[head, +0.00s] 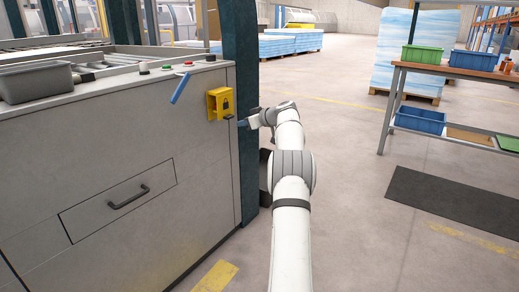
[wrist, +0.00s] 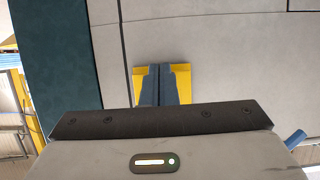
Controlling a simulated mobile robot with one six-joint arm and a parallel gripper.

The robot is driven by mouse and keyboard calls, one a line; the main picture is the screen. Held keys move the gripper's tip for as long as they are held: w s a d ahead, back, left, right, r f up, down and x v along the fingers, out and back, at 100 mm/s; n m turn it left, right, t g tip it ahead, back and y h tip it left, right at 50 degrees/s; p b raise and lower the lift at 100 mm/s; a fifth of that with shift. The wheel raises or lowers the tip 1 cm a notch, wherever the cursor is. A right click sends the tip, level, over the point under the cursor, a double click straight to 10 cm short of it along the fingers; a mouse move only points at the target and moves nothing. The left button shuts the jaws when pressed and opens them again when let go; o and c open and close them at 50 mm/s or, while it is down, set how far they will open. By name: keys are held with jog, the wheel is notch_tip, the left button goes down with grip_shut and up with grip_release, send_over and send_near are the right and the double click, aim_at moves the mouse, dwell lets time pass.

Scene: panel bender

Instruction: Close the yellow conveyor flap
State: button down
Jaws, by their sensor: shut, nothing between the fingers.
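A blue lever (head: 180,88) sticks out from the machine's top edge, left of the yellow piece. A dark teal post (head: 240,60) stands at the machine's corner. A drawer handle (head: 128,197) juts out below.

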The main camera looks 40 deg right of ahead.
jog(key=s+d+f, duration=0.2)
jog(key=s+f, duration=0.4)
jog(key=f, duration=0.1)
jog(key=shift+s+d+p, duration=0.15)
jog(key=shift+s+p, duration=0.2)
jog(key=shift+p, duration=0.1)
dwell(0.3)
jog(key=s+a+r+m+g+p, duration=0.1)
jog(key=s+a+r+g+p, duration=0.3)
jog(key=a+r+p, duration=0.85)
jog(key=s+a+r+g+p, duration=0.3)
jog(key=s+a+r+p, duration=0.25)
jog(key=a+r, duration=0.8)
jog(key=s+a+r+m+g+h+p, duration=0.1)
jog(key=s+a+r+p, duration=0.2)
jog(key=s+a+p, duration=0.3)
jog(key=s+a+r+g+h+p, duration=0.1)
jog(key=s+a+r+p, duration=0.2)
jog(key=s, duration=1.2)
jog(key=s+a+r+m+g+h+p, duration=0.1)
jog(key=s+a+r+h+p, duration=0.1)
jog(key=s+a+p, duration=0.6)
jog(key=s+r+p, duration=0.1)
jog(key=s, duration=0.1)
jog(key=shift+s+a+r+m+p, duration=0.2)
jog(key=shift+s+a+m+p, duration=0.1)
jog(key=shift+a+p, duration=0.05)
